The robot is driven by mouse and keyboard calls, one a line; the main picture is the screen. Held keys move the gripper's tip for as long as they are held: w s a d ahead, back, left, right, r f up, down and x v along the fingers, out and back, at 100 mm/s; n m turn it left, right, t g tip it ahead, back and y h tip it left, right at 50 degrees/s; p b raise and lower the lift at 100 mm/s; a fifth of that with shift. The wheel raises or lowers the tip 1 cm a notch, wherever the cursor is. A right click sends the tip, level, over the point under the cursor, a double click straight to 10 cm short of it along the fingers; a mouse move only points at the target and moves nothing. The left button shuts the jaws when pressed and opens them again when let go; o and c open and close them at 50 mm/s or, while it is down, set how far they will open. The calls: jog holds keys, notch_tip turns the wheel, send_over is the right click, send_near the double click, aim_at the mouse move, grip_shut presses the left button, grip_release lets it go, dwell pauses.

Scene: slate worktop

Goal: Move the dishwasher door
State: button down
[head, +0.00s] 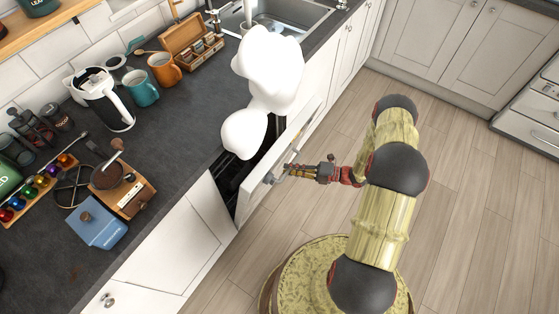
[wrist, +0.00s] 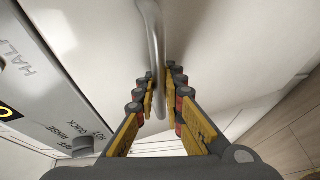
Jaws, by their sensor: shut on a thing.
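The dishwasher door (head: 252,192) is a white panel in the row of cabinets under the worktop. It stands partly open, its top edge tilted out from the dark interior. My gripper (head: 279,175) is at the front of the door. In the wrist view my gripper (wrist: 160,82) is shut on the door's curved metal handle (wrist: 156,42), which runs between the two fingers. The white door face (wrist: 225,45) fills much of that view. A strip with a knob and printed words shows on the left. White steam-like puffs (head: 268,65) hide part of the opening and counter edge.
The slate worktop (head: 190,125) holds a kettle (head: 103,98), mugs (head: 164,69), a wooden box and coffee things. A sink (head: 275,18) lies at the back. The wooden floor (head: 465,165) to the right is clear. White cabinets (head: 465,45) stand beyond it.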

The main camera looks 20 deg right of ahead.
jog(key=shift+s+d+f, duration=0.25)
jog(key=shift+s, duration=0.05)
jog(key=c, duration=2)
grip_release()
jog(key=shift+o, duration=0.6)
jog(key=shift+d+r, duration=0.1)
jog(key=v, duration=1.1)
jog(key=shift+s+d, duration=0.3)
